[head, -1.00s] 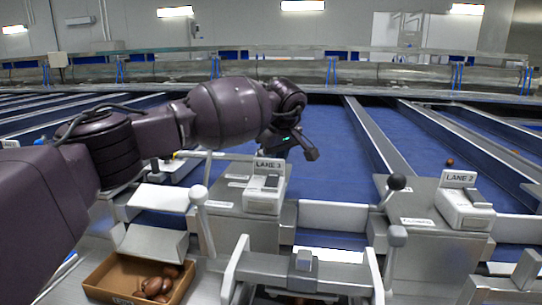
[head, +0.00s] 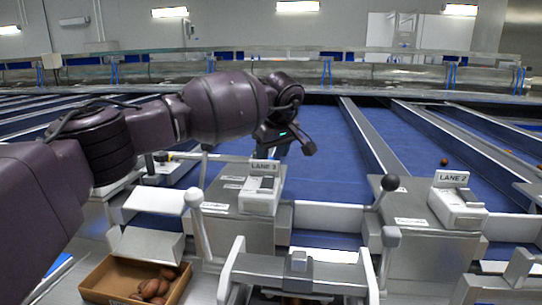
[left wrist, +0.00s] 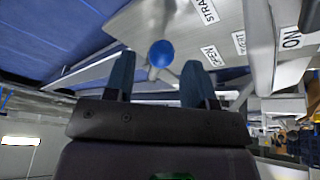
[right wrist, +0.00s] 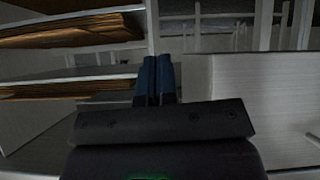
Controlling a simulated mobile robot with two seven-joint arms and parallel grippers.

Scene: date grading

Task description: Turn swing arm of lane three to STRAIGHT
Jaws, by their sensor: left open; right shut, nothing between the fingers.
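The LANE 3 sign (head: 264,165) stands on a grey control box in the head view. My left gripper (head: 290,143) is just behind it, pointing down over the blue belt. In the left wrist view, a blue ball knob (left wrist: 162,53) on a pale lever shows between and beyond the open fingers of my left gripper (left wrist: 158,78). The knob is hidden in the head view. My right gripper (right wrist: 156,80) is shut and empty in the right wrist view.
The LANE 2 sign (head: 451,178) stands to the right. Levers with a white knob (head: 193,197), a black knob (head: 389,183) and a grey knob (head: 391,236) stick up nearby. A cardboard box (head: 112,274) of dates is at lower left. A shelf (right wrist: 75,78) is left of my right gripper.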

